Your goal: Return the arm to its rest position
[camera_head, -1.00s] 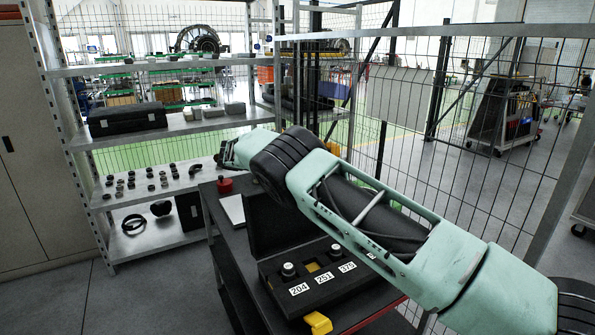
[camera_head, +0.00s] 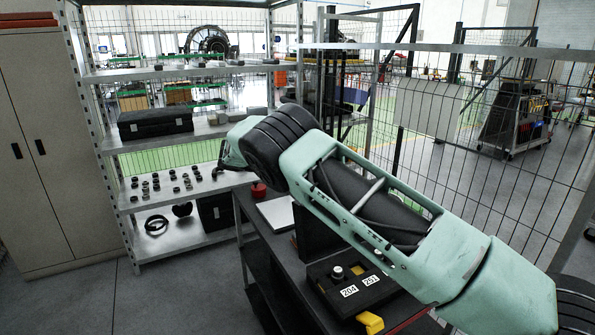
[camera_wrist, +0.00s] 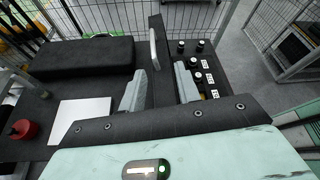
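My arm reaches across the head view from the lower right toward the shelf rack, above a dark cart. My gripper (camera_wrist: 160,85) shows in the wrist view as two pale fingers standing apart, with nothing seen held between them. In the head view it is small and dark at the arm's far end, beside the lower shelves. The open black case (camera_head: 353,285) with numbered labels lies on the cart (camera_head: 285,252), partly hidden by my arm. In the wrist view, its raised lid with a pale handle (camera_wrist: 153,47) shows beyond the fingers.
A metal shelf rack (camera_head: 190,71) with a black box (camera_head: 155,122) and several small dark parts stands left. A tall cabinet (camera_head: 50,150) is at far left. Wire fencing (camera_head: 500,160) runs behind my arm. A red item (camera_head: 258,190) sits on the cart. Floor is clear at lower left.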

